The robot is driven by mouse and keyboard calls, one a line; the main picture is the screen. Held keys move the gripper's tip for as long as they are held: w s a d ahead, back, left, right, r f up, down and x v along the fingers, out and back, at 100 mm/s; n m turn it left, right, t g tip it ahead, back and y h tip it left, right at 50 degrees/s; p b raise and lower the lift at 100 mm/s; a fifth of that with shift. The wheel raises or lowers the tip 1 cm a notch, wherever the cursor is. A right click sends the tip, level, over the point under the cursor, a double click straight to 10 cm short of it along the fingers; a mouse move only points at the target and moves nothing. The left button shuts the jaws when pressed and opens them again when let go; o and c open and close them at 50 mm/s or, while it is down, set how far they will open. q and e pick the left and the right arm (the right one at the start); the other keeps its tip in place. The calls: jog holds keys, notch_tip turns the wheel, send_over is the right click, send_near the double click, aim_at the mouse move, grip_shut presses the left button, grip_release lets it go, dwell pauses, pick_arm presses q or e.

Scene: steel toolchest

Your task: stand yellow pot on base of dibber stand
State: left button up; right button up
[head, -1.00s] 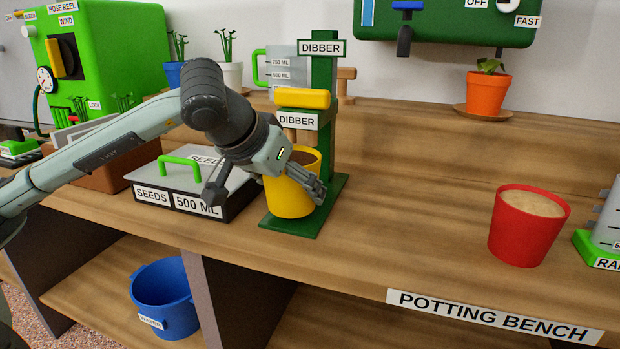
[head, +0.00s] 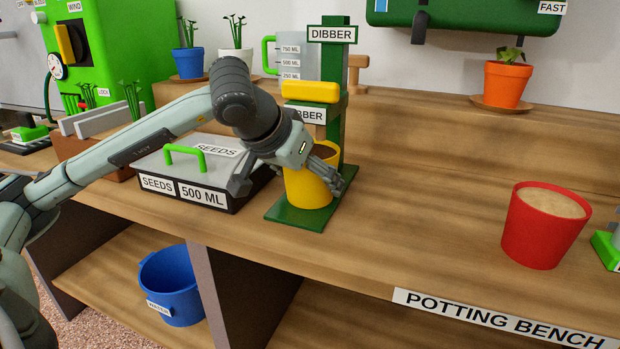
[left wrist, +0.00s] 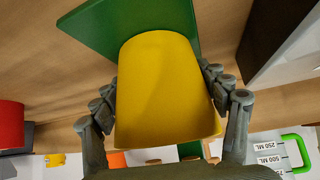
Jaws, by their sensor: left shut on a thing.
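The yellow pot (head: 306,188) is upright over the green base (head: 290,213) of the dibber stand, in front of its green post (head: 333,80). My left gripper (head: 322,176) is shut on the pot, with a finger along its right side in the head view. The left wrist view shows the yellow pot (left wrist: 165,90) between both fingers, with the green base (left wrist: 130,22) beyond it. The pot's bottom appears at or just above the base; I cannot tell if it touches. The yellow dibber handle (head: 310,92) is above the pot. My right gripper is not in view.
A black and grey seeds box (head: 190,190) with a green handle stands left of the stand. A red pot (head: 545,225) stands at the right. An orange pot (head: 507,82) is at the back right. The bench between stand and red pot is clear.

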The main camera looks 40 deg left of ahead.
pick_arm(q)
jog(key=o, duration=1.8)
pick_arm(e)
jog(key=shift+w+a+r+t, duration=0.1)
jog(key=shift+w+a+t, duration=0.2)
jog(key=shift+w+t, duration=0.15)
pick_arm(q)
jog(key=shift+s+r, duration=0.3)
jog(key=shift+r, duration=0.3)
jog(key=p+v, duration=0.1)
jog(key=v, duration=1)
jog(key=shift+s+f, duration=0.1)
jog(key=shift+f, duration=0.05)
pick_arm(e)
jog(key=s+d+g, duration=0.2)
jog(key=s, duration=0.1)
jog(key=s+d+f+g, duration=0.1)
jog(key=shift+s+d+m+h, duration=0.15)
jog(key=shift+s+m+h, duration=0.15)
